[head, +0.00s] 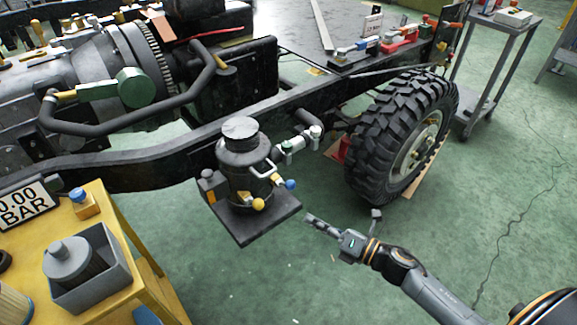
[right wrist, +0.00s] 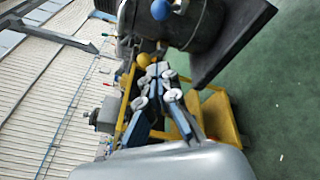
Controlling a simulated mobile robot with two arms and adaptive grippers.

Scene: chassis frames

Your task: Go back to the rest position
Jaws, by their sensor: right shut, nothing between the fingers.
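My right gripper (head: 312,219) reaches in from the lower right, its fingers pointing left toward the black canister (head: 243,165) on the chassis. It is shut and empty, apart from the canister and its square base plate (head: 255,222). In the right wrist view the closed fingers (right wrist: 157,70) show in the middle, with the canister's dark body and a blue knob (right wrist: 161,9) above them. A yellow knob (head: 258,204) and the blue knob (head: 290,184) stick out from the canister's front. My left gripper is not in view.
The black chassis rail (head: 150,165) crosses behind, with a large tire (head: 400,130) at right. A grey cart (head: 490,75) stands back right. Green floor lies open around my right arm.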

